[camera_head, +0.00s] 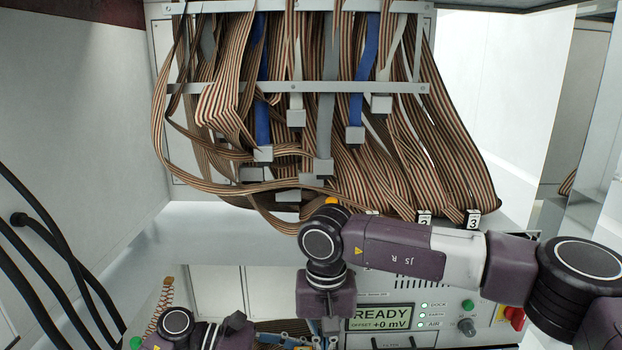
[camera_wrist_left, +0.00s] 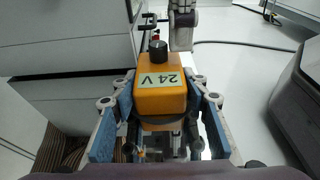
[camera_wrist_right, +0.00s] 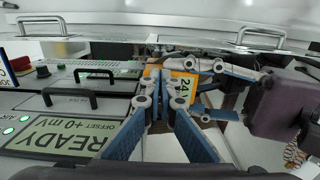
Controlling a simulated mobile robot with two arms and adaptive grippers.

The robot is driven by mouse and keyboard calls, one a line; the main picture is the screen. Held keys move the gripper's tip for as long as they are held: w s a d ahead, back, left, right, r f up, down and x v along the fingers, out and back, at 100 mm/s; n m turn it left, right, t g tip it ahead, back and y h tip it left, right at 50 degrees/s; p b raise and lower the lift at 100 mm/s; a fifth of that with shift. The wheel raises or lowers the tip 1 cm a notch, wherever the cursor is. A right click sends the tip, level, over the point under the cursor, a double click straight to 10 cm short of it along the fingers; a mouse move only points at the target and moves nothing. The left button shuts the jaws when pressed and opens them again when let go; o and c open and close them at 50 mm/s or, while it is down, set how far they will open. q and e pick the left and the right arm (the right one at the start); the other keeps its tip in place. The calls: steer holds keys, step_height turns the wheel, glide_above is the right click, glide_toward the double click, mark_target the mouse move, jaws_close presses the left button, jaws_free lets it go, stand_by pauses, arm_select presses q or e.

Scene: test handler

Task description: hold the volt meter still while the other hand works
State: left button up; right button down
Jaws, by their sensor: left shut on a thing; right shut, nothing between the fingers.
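The volt meter is an orange-yellow box (camera_wrist_left: 160,98) with a black knob on top and a pale "24 V" label. My left gripper (camera_wrist_left: 162,112) has its blue-padded fingers on both sides of it. The meter also shows in the right wrist view (camera_wrist_right: 183,84), partly hidden behind fingers. My right gripper (camera_wrist_right: 163,92) is shut and empty, its tips close to the meter; I cannot tell whether they touch. In the head view the meter is not clearly visible, and my right wrist covers that area.
A panel (camera_head: 395,340) with a display reading "READY, OFFSET +0 mV", green lights, a knob and a red switch stands beside the grippers. Ribbon cables (camera_head: 330,120) hang from a rack above. Black cables (camera_head: 50,260) run at the left. Black handles (camera_wrist_right: 68,96) stick up from the panel.

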steer(key=shift+w, duration=0.35)
stand_by(0.3)
arm_select(q)
steer(key=shift+s+d, duration=0.1)
steer(key=shift+s, duration=0.05)
arm_select(e)
steer(key=shift+w+d, duration=0.1)
steer(key=shift+d, duration=0.1)
stand_by(0.4)
steer(key=shift+s+r, duration=0.15)
steer(key=shift+s, duration=0.25)
step_height(320, 180, up, 6)
steer(key=shift+s+a+f, duration=0.1)
stand_by(0.4)
arm_select(q)
steer(key=o, duration=0.9)
steer(key=shift+o, duration=0.2)
